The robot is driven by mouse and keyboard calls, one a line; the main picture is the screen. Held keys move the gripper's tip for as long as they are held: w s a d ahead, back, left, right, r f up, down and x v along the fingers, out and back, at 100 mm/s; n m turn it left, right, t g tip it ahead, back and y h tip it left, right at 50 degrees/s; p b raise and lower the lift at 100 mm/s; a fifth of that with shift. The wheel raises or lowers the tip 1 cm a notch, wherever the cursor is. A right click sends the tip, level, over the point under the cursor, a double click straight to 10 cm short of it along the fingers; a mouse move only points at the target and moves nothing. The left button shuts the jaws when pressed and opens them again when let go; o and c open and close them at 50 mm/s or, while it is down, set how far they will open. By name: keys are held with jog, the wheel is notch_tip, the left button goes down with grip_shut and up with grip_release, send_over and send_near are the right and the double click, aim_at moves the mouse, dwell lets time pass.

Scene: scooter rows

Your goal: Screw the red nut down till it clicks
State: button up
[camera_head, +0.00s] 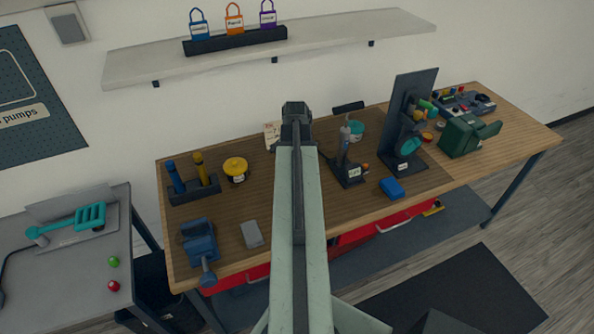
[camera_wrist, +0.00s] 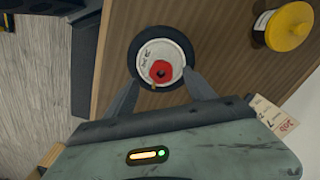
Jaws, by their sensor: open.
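The red nut (camera_wrist: 161,71) shows in the wrist view, sitting on a round white disc (camera_wrist: 150,55) with a thick black rim. A dark hole shows in the middle of the nut. My gripper (camera_wrist: 162,78) is open, with one dark finger on each side of the nut in the picture. I see no clear contact, and cannot tell how far above the nut the fingertips are. In the head view my gripper (camera_head: 297,112) is over the back of the wooden bench (camera_head: 345,205). My own arm covers the middle there, and I cannot make out the nut or disc.
A yellow-topped jar (camera_head: 235,167) stands near the disc and also shows in the wrist view (camera_wrist: 288,27). A printed card (camera_head: 271,135) lies by my gripper. A blue vise (camera_head: 199,241) is front left.

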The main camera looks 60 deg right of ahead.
notch_tip(320, 180, down, 4)
jog(key=b, duration=0.3)
jog(key=shift+f, duration=0.2)
jog(key=shift+r, duration=0.1)
grip_shut()
jog(key=m, duration=1)
jog(key=shift+m, duration=0.4)
jog(key=m, duration=1.1)
